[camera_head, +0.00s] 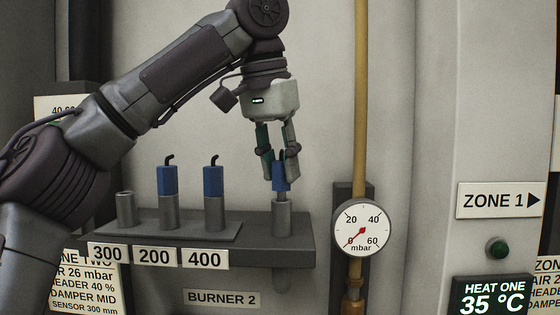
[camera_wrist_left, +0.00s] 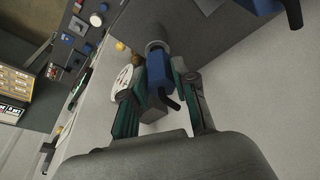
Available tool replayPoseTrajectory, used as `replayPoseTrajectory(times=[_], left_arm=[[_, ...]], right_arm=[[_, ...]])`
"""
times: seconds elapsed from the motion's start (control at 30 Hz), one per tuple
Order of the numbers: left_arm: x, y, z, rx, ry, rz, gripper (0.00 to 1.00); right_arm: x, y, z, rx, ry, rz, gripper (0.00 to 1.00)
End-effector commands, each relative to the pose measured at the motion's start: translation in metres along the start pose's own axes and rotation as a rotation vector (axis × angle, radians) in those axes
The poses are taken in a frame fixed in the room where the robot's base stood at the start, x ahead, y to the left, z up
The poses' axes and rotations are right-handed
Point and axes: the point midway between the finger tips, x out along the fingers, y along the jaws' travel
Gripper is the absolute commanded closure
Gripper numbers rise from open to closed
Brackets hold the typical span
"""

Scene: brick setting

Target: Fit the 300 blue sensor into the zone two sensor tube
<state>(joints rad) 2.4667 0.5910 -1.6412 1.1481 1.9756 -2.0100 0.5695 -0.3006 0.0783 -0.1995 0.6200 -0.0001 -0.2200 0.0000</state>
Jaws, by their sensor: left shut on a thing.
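My left gripper (camera_head: 280,172) points down and is shut on a blue sensor (camera_head: 280,183) with a black bent lead. The sensor is upright, directly above and meeting the grey tube (camera_head: 282,218) at the shelf's right end. I cannot tell how deep it sits in the tube. The holder (camera_head: 125,210) above the 300 label (camera_head: 107,254) is empty. In the left wrist view the blue sensor (camera_wrist_left: 158,76) is between the fingers of the left gripper (camera_wrist_left: 160,90), with the grey tube (camera_wrist_left: 155,30) beyond it. My right gripper is not in view.
Two more blue sensors stand in holders above the 200 (camera_head: 167,182) and 400 (camera_head: 213,182) labels. A pressure gauge (camera_head: 361,229) and yellow pipe (camera_head: 361,110) are close right of the tube. The dark shelf (camera_head: 265,247) has bare room between the holder block and the tube.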

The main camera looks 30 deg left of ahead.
Motion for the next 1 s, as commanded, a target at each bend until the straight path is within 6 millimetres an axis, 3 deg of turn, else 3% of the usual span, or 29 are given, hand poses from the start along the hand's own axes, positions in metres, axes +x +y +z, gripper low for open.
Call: replayPoseTrajectory(times=[0.47,0.5,0.63,0.87,1.0], left_arm=[[0.015,0.000,0.004,0.000,0.000,0.000,1.00],[0.013,0.000,0.004,0.000,0.000,0.000,0.65],[0.013,0.000,0.004,0.000,0.000,0.000,0.44],[0.013,0.000,0.004,0.000,0.000,0.000,0.43],[0.013,0.000,0.004,0.000,0.000,0.000,0.22]], right_arm=[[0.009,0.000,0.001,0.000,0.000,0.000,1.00],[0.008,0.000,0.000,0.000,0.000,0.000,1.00],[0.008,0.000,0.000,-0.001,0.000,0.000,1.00],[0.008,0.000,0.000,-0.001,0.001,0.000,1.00],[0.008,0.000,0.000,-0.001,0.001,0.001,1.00]])
